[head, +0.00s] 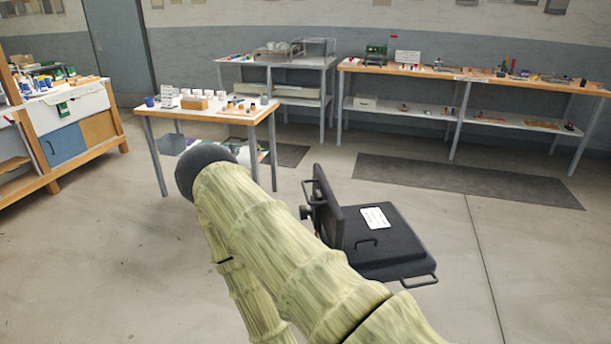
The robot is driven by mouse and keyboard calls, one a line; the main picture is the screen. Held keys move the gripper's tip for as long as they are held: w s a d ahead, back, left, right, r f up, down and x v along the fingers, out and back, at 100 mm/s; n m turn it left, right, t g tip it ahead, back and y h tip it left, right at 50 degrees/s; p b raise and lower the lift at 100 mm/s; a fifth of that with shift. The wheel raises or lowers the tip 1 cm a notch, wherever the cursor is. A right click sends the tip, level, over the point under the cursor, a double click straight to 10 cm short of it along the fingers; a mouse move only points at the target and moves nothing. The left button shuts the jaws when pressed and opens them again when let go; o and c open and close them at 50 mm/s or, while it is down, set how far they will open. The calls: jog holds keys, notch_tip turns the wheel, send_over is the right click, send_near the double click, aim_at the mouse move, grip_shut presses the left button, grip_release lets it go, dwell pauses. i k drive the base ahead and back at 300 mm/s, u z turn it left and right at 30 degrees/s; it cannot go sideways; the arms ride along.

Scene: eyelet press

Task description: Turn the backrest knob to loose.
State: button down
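A low black seat unit stands on the floor right of centre in the head view. Its upright backrest panel (328,207) is at its left, seen nearly edge-on. Its flat black seat (385,240) carries a white label (375,218) and a small handle. A small dark fitting (305,212) sticks out at the backrest's left side; I cannot tell whether it is the knob or how it is set. My pale green arm crosses in front and hides the unit's lower left part. My gripper is not in view.
A small table (245,118) with boxes and small parts stands behind my arm. A long bench (455,77) and a grey table (285,62) line the back wall. A wooden workbench (85,143) is at left. The floor right of the seat is clear.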

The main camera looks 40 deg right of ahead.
aim_at(304, 213)
jog(key=z, duration=0.8)
jog(key=i, duration=0.8)
jog(key=z, duration=0.6)
jog(key=k, duration=1.2)
jog(key=u, duration=0.95)
jog(key=i, duration=1.4)
jog(key=z, duration=0.45)
